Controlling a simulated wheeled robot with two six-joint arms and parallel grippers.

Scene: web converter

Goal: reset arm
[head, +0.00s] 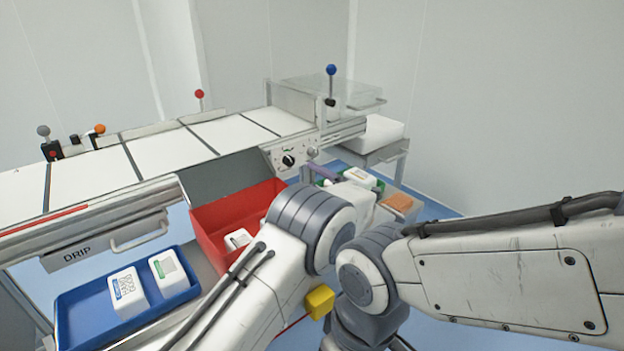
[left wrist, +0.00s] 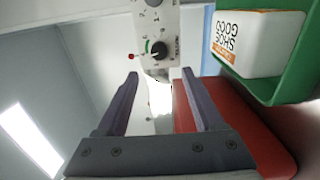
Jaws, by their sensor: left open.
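My left gripper (head: 318,164) shows only in part in the head view, as purple-grey fingers beyond my arm joint, below the dial panel. In the left wrist view my left gripper (left wrist: 158,77) has its two fingers spread wide, with nothing between them. The panel's black dial (left wrist: 158,48) lies beyond the fingertips. A white box with an orange label (left wrist: 255,42) sits in a green bin (left wrist: 290,75) to the right of the fingers. A red bin (left wrist: 260,145) lies beside the right finger. My right gripper does not show.
The converter's white table (head: 165,145) has a dial panel (head: 288,158) at its front. A red bin (head: 215,215) and a blue tray (head: 75,310) with white boxes stand in front. An orange block (head: 398,202) and a yellow block (head: 319,301) are near my arms.

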